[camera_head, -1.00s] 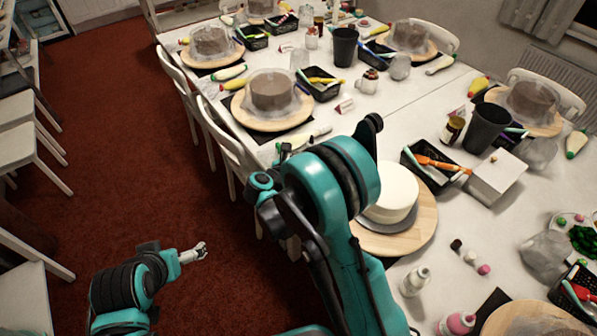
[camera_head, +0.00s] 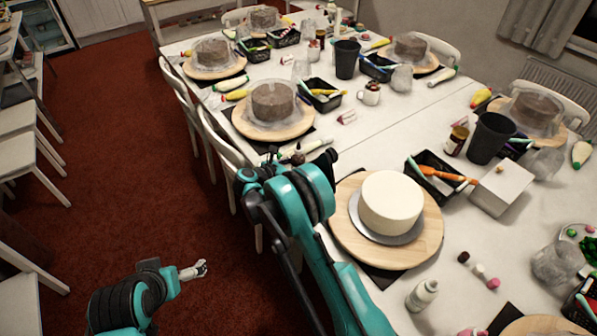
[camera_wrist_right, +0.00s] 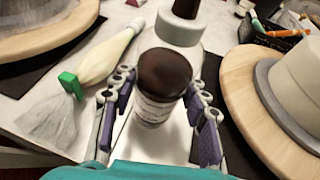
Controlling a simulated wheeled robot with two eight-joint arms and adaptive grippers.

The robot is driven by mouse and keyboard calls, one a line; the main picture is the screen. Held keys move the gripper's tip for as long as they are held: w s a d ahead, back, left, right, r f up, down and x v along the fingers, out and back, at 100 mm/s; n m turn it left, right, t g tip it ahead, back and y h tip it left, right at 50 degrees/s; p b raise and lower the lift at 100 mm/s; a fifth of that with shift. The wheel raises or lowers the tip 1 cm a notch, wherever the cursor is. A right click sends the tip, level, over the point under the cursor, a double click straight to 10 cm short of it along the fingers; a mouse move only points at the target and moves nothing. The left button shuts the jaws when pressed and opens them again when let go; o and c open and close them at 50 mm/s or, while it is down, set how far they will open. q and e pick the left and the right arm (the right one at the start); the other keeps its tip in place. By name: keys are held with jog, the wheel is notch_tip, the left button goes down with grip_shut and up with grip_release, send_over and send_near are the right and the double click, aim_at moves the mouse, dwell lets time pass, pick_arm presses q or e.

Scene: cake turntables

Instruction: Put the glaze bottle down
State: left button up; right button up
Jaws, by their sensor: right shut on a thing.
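A small bottle with a rounded dark brown top and a white printed label, which I take as the glaze bottle (camera_wrist_right: 163,85), is between the fingers of my right gripper (camera_wrist_right: 158,122) in the right wrist view. The gripper is shut on it, and the bottle looks nearly upright. Whether its base touches the table cannot be told. In the head view my right arm reaches to the table's near left edge, where its gripper (camera_head: 290,160) is small and partly hidden. My left gripper (camera_head: 197,270) is over the red floor, away from the table; its finger gap is unclear.
A pale bottle (camera_wrist_right: 180,30) with a dark tip stands just beyond the held bottle. A piping bag (camera_wrist_right: 112,55) with a green end lies left of it. The white cake (camera_head: 390,202) on its wooden turntable (camera_head: 345,225) is to the right. A covered brown cake (camera_head: 272,101) is farther back.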

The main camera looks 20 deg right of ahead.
notch_tip(320, 180, down, 3)
jog(key=shift+r+b, duration=0.1)
jog(key=shift+b, duration=0.3)
jog(key=o, duration=0.7)
jog(key=shift+o, duration=0.2)
